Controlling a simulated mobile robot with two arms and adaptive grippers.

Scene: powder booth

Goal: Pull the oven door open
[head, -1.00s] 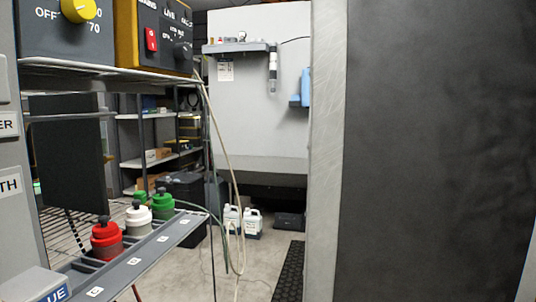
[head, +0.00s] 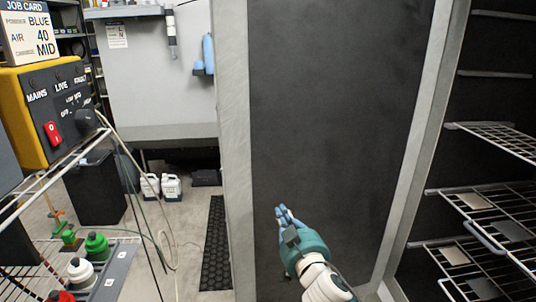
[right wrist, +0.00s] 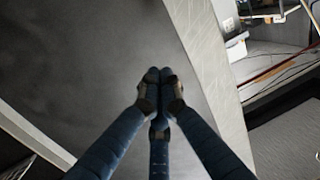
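The oven door (head: 320,110) stands open in the head view, a tall dark panel with a pale grey edge on its left. The oven interior with wire racks (head: 495,205) shows to its right. My right gripper (head: 283,213) is in front of the lower part of the dark face. In the right wrist view its fingers (right wrist: 160,76) come together at the tips with nothing visible between them, over the dark door face (right wrist: 85,60) near the pale edge (right wrist: 207,75). I cannot tell whether they touch the door. No handle shows. My left gripper is not in view.
Some floor there is clear.

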